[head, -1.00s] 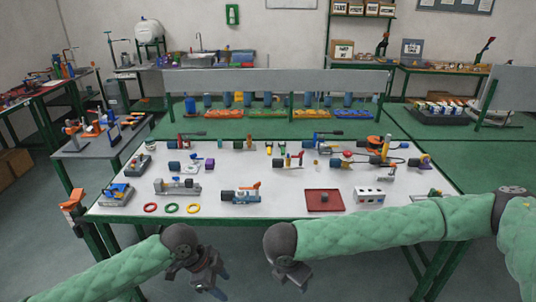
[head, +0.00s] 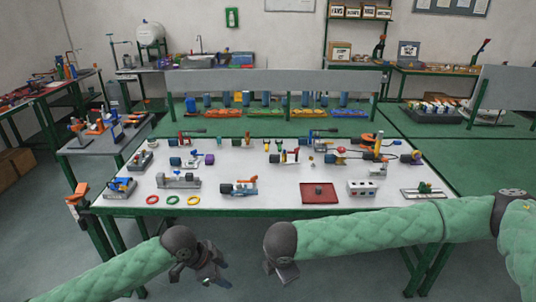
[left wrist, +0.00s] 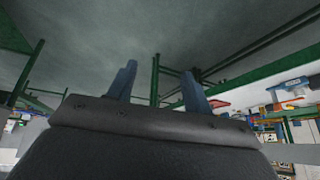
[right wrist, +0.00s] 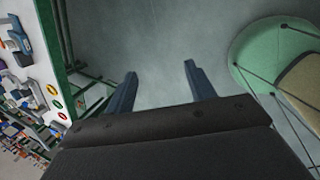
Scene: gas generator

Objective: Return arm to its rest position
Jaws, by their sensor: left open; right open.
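My left gripper (head: 217,280) hangs in front of the table's near edge, at the lower middle of the head view. In the left wrist view its two blue fingers (left wrist: 160,88) are apart with nothing between them. My right arm reaches in from the right, and its dark wrist is just right of the left gripper. The right gripper's fingers are mostly hidden in the head view. In the right wrist view the right gripper (right wrist: 158,72) is open and empty above the floor. Neither gripper touches the table.
The white table (head: 270,205) with green legs carries several parts. Near its front are a red tray (head: 319,193), a white socket box (head: 363,188) and red, green and yellow rings (head: 173,200). A grey side table (head: 100,143) stands at the left. Bare floor lies below the grippers.

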